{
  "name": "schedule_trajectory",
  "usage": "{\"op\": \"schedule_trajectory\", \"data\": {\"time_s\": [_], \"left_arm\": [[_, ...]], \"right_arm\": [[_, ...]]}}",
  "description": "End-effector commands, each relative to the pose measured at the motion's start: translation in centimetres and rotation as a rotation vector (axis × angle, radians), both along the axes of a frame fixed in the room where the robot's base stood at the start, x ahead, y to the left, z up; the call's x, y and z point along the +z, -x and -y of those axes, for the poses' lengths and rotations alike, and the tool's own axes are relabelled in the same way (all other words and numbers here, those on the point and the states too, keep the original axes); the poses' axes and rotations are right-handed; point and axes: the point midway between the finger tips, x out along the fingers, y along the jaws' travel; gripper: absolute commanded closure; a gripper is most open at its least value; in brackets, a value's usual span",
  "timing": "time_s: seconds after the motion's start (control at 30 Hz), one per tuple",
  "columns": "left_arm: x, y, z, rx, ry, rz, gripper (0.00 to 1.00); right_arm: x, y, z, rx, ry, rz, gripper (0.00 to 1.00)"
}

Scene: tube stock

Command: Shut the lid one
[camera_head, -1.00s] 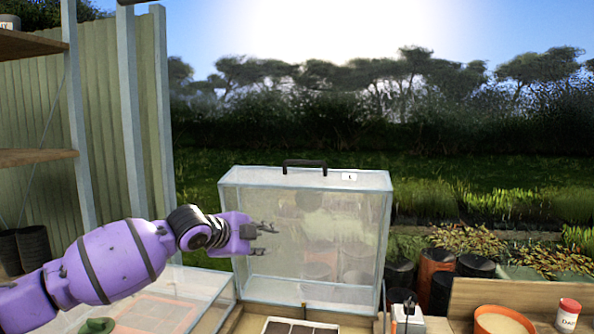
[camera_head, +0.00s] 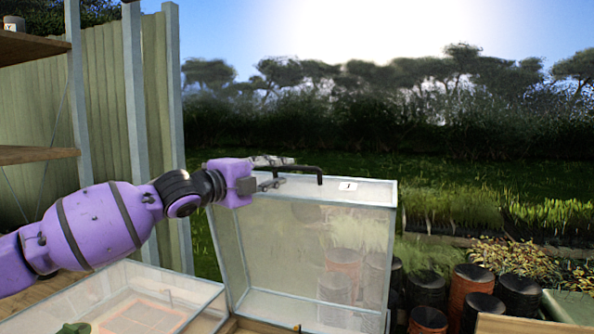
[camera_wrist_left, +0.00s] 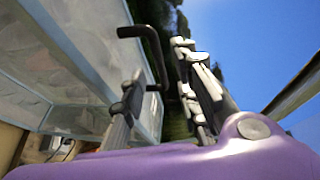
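Lid one (camera_head: 300,250) is a clear box-shaped lid with a "1" label (camera_head: 348,186) on its top edge. It stands open and upright. Its black handle (camera_head: 305,168) is on that top edge. My left gripper (camera_head: 275,177) is at handle height, by the handle's left part. In the left wrist view its two fingers (camera_wrist_left: 158,65) are apart, with the bent black handle bar (camera_wrist_left: 150,38) showing between and beyond them. I cannot tell whether either finger touches the bar. My right gripper is in neither view.
Another clear lid or case (camera_head: 150,290) lies low at the left, with an orange-edged tray showing through it. Wooden shelves (camera_head: 30,155) stand far left. Several dark and terracotta pots (camera_head: 470,290) stand at the right. The air above the lid is clear.

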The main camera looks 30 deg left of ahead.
Motion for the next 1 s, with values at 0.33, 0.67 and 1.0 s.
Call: {"op": "schedule_trajectory", "data": {"time_s": [0.33,0.67,1.0], "left_arm": [[-0.5,-4.1,0.6,0.001,-0.001,-0.006,0.71],[-0.1,-6.1,0.9,0.002,0.002,-0.002,0.71],[0.0,-6.5,1.0,0.001,0.001,-0.003,0.71]], "right_arm": [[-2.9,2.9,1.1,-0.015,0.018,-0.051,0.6],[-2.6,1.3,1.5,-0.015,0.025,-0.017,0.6],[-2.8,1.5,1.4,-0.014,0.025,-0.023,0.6]]}}
